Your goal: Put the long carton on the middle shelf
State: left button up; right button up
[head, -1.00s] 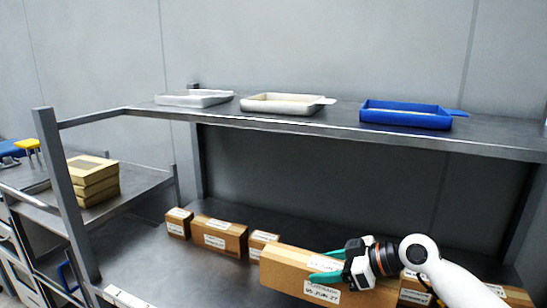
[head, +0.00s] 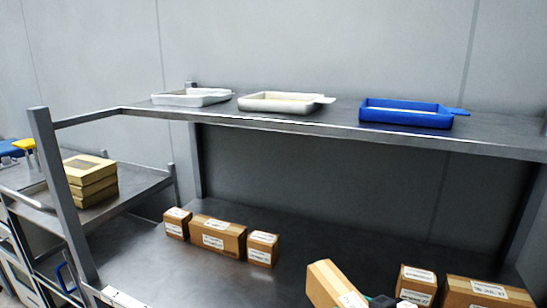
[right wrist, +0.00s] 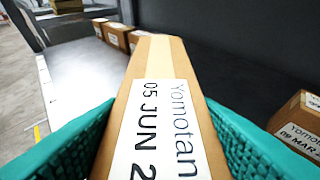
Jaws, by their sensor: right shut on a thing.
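My right gripper (right wrist: 160,105) is shut on a long brown carton (right wrist: 155,60) with a white label reading "Yomotan" and "05 JUN 2…". The teal fingers press on both of its sides. The carton's end also shows at the bottom of the head view (head: 328,283), in front of the shelf (head: 180,275) below the top one. That shelf carries other cartons to left and right of bare metal. Whether the held carton touches it cannot be told. Most of my right gripper is below the head view. My left gripper is not in view.
Two small cartons (head: 176,224) (head: 263,248) flank a longer one (head: 217,237) at left; more cartons (head: 416,285) (head: 487,292) stand at right. The top shelf (head: 290,124) holds white trays and a blue tray (head: 405,115). A post (head: 62,195) stands at left.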

jog(key=s+d+m+h, duration=0.1)
jog(key=s+f+m+h, duration=0.1)
jog(key=s+m+h, duration=0.1)
jog(key=s+d+m+t+h, duration=0.1)
jog(key=shift+s+d+f+m+h, duration=0.25)
jog(key=shift+d+f+m+h, duration=0.1)
jog(key=shift+f+m+h, duration=0.05)
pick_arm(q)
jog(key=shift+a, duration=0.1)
pick_arm(e)
jog(key=shift+w, duration=0.1)
